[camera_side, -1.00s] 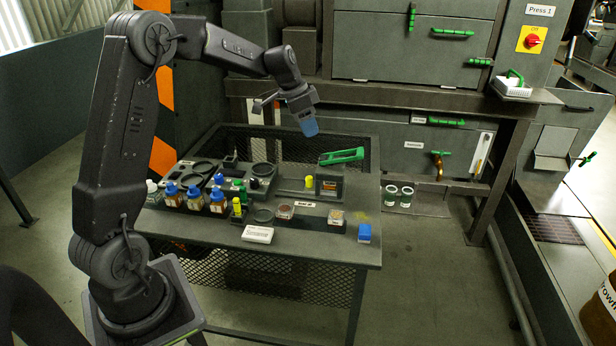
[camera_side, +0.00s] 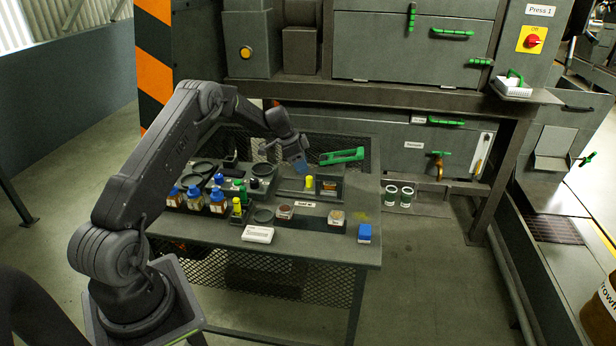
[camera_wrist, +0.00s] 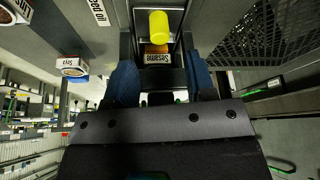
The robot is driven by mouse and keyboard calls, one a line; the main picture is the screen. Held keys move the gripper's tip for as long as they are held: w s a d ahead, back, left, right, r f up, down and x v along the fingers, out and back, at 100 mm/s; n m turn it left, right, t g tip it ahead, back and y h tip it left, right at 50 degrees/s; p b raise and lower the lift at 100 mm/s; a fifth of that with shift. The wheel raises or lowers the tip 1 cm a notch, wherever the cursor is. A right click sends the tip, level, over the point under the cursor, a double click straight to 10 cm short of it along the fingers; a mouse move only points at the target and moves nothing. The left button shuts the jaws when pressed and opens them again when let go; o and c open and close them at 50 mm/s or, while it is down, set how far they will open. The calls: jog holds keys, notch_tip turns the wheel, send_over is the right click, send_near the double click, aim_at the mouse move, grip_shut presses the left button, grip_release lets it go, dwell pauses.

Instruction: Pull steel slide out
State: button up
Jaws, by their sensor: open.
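My gripper (camera_side: 302,166) is open, its blue fingertips above the back part of the table. In the wrist view its blue fingers (camera_wrist: 161,76) stand apart with nothing between their tips. A yellow knob (camera_wrist: 158,27) lies ahead of the fingers, close to a small box labelled Sesame (camera_wrist: 158,58). The knob (camera_side: 309,183) also shows in the side view, just below the gripper, beside the dark box with an orange label (camera_side: 329,186). The knob seems to sit on a narrow grey metal piece, likely the steel slide; its outline is hard to make out.
A green-handled tool (camera_side: 341,156) lies close to the right of the gripper. Blue-capped bottles (camera_side: 195,197) stand at the left.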

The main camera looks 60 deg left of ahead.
aim_at(309, 177)
jog(key=x, duration=0.6)
jog(key=shift+r, duration=0.1)
jog(key=shift+c, duration=0.2)
grip_shut()
